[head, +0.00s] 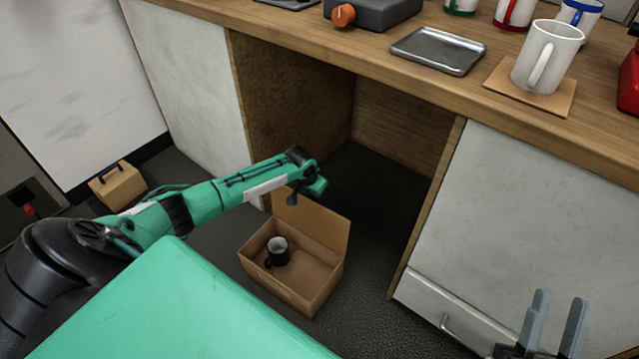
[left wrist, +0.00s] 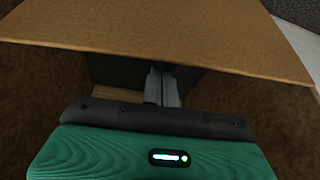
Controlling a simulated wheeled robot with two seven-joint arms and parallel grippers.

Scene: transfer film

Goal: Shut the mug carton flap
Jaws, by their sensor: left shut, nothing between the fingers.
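The mug carton (head: 290,290) stands open on the dark floor under the worktop. Its flap (head: 312,225) stands up from the far edge. A black mug (head: 278,252) with a pale inside is in the carton. My right gripper (head: 556,320) is open and empty at the lower right.
The worktop (head: 340,55) above holds a metal tray (head: 438,50), a white mug (head: 547,56) on a board, and coloured-rim mugs. A cabinet (head: 520,210) bounds the recess on the right. A small cardboard box (head: 118,186) stands at left. Dark floor lies clear beside the carton.

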